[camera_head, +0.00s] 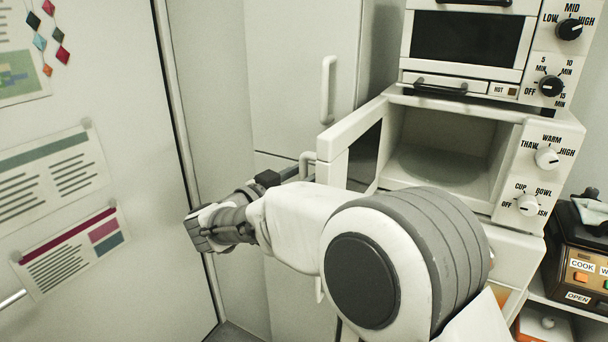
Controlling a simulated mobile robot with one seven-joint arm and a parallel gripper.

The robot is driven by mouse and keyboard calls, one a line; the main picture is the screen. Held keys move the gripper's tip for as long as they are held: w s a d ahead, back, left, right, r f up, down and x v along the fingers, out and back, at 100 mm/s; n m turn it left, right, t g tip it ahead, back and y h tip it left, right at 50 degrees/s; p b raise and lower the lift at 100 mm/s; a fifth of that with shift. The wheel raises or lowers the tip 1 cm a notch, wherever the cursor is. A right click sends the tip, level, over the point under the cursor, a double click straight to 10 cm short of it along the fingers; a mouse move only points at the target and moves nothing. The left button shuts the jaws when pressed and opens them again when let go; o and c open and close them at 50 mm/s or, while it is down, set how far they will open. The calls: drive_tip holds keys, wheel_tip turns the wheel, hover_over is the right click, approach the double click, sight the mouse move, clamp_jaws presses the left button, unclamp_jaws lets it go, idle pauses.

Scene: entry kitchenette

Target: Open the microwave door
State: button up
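The microwave (510,208) is the white lower unit of the stack, with THAW, WARM and HIGH marks on its dial panel. Its door (337,160) stands open, swung out to the left, with the dark window on its inner side. The cavity shows and looks empty. My arm crosses in front of the microwave and bends at a grey wrist left of the door. My gripper (283,174) seems to be the dark part near the door's outer side. Its fingers are too small and partly hidden, so its opening and any contact with the door cannot be told.
A toaster oven (467,39) sits on top of the microwave. A white fridge (290,75) with upright handles stands behind the door. A wall or door with posters (52,170) is close on the left. A dark appliance (580,262) stands on the right shelf.

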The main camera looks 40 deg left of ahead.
drive_tip(key=s+b, duration=0.1)
drive_tip(key=s, duration=1.6)
drive_tip(key=shift+s+a+b, duration=0.25)
drive_tip(key=shift+a+b, duration=0.15)
drive_tip(key=shift+a, duration=0.05)
